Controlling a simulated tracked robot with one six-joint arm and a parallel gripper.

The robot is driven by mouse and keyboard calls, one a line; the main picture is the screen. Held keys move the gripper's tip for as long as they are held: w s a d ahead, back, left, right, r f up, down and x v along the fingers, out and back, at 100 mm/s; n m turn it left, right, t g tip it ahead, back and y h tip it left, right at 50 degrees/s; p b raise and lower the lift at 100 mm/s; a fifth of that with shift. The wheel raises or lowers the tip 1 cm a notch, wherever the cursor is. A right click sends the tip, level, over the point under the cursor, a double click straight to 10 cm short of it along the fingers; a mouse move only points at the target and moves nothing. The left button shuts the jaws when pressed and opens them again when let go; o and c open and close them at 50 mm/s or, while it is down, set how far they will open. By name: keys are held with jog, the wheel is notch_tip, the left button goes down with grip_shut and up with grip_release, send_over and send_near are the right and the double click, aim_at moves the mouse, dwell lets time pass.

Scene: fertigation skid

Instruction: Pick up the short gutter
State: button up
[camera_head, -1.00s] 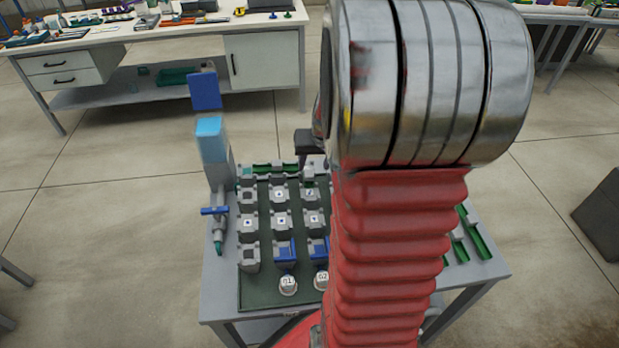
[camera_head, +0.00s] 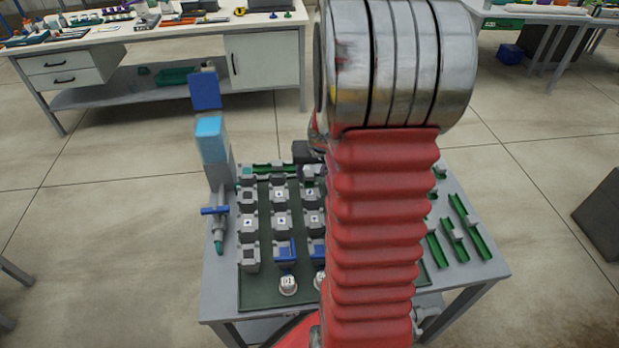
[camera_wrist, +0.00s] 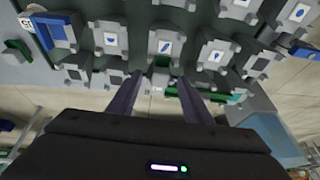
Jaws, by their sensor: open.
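My gripper (camera_wrist: 158,104) is open, its two dark fingers pointing at the far edge of the board in the wrist view. A grey block with a dark green piece (camera_wrist: 161,68) lies ahead, between the lines of the fingers. It may be the short gutter, but I cannot tell for sure. A longer green gutter (camera_wrist: 187,93) runs partly behind the right finger; a green gutter (camera_head: 275,168) also shows at the board's back edge in the head view. Several green gutters with grey blocks, one of them here (camera_head: 470,227), lie at the table's right. My arm hides the gripper in the head view.
The dark green board (camera_head: 264,268) holds rows of grey blocks, two with blue parts. A blue-topped grey post (camera_head: 213,150) and a blue-handled valve (camera_head: 216,212) stand at the left edge. White knobs (camera_head: 288,284) are at the front. Open floor surrounds the table.

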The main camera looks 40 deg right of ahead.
aim_at(310, 175)
jog(key=shift+x, duration=1.85)
jog(key=shift+a, duration=0.1)
jog(key=shift+c, duration=0.4)
jog(key=c, duration=1.1)
